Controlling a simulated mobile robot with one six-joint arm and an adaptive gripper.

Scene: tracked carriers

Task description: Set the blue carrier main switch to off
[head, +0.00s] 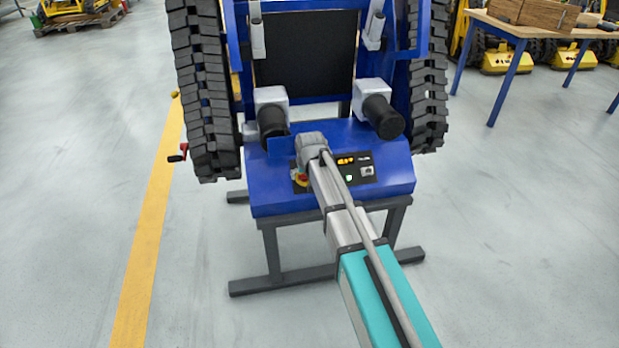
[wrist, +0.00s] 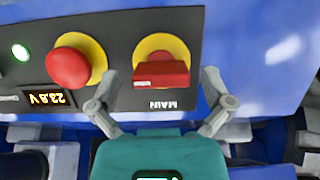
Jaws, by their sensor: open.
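The blue carrier (head: 270,192) stands ahead with its control panel facing me. In the wrist view its main switch (wrist: 161,70) is a red bar handle on a yellow disc, above an upside-down MAIN label (wrist: 163,104). The handle lies crosswise in that view. My gripper (wrist: 162,77) is open, one finger on each side of the switch, with visible gaps between fingers and handle. In the head view my arm covers part of the panel, and a red and yellow control (head: 301,179) shows beside it; I cannot tell which control that is.
A red mushroom button (wrist: 70,68) on a yellow disc sits left of the switch, close to a finger. A lit voltage display (wrist: 48,98) and green lamp (wrist: 20,52) lie beyond. Two dark-ended cylinders (head: 384,116) jut above the panel. A table (head: 510,27) stands back right.

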